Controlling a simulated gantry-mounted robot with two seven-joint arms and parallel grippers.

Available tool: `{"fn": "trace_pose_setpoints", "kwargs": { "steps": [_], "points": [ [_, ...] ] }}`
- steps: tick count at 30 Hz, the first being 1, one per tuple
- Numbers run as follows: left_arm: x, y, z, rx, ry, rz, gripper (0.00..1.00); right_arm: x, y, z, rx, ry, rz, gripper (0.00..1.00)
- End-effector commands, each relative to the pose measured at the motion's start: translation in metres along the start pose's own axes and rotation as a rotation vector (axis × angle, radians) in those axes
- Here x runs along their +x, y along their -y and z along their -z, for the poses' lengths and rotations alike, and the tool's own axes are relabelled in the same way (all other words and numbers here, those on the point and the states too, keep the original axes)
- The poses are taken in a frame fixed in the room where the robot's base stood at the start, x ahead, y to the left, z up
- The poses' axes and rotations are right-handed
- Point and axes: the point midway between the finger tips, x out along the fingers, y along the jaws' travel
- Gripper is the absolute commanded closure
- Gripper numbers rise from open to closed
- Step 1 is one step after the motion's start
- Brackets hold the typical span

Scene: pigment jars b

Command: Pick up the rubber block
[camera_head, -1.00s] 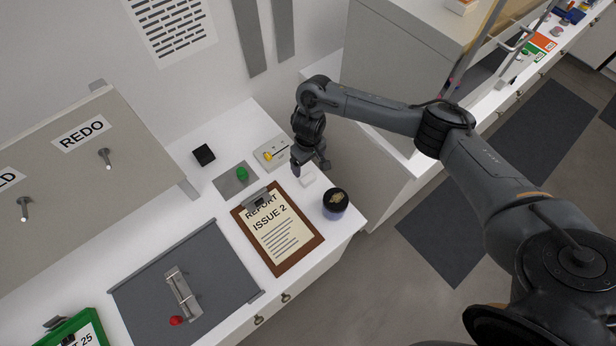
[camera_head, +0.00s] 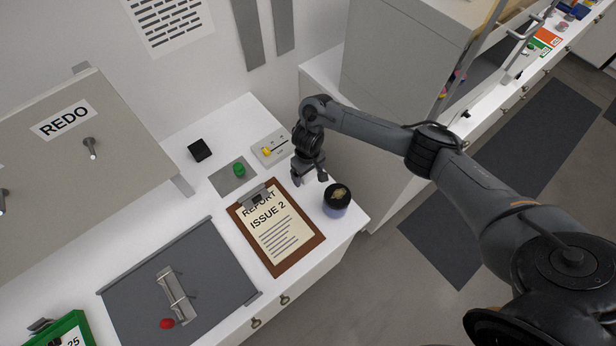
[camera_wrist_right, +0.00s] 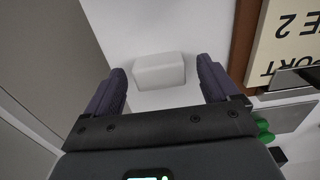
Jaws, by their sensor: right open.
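The rubber block, a small white block (camera_wrist_right: 159,71), lies on the white counter in the right wrist view. It sits between the fingertips of my right gripper (camera_wrist_right: 162,68), with a gap on each side, so the open fingers do not touch it. In the head view my right gripper (camera_head: 309,180) points down over the counter between the clipboard and the dark-lidded jar. My left gripper is not in view.
The brown clipboard (camera_head: 312,239) lies just left of the gripper. The dark-lidded jar (camera_head: 337,199) stands close on its right, near the counter's end. A grey plate with a green button (camera_head: 239,169) and a yellow-knobbed slider box (camera_head: 273,145) are behind.

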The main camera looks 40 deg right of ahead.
Motion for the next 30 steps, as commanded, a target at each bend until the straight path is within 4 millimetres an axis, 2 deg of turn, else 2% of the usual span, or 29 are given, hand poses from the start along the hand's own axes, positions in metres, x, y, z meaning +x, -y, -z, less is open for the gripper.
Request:
{"fn": "trace_pose_setpoints", "kwargs": {
  "steps": [3,10,21,30],
  "points": [
    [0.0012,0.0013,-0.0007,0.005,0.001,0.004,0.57,0.0087,-0.0005,0.0002,0.0,-0.001,0.0,0.12],
    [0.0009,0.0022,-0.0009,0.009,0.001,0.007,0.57,0.0092,-0.0003,0.0003,0.0,-0.002,0.0,0.13],
    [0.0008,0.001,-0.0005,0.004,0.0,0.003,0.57,0.009,-0.0002,0.0005,0.0,-0.002,0.0,0.68],
    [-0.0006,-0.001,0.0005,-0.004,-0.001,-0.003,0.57,0.0078,-0.0002,0.0005,0.0,-0.002,0.0,0.68]
  ]
}}
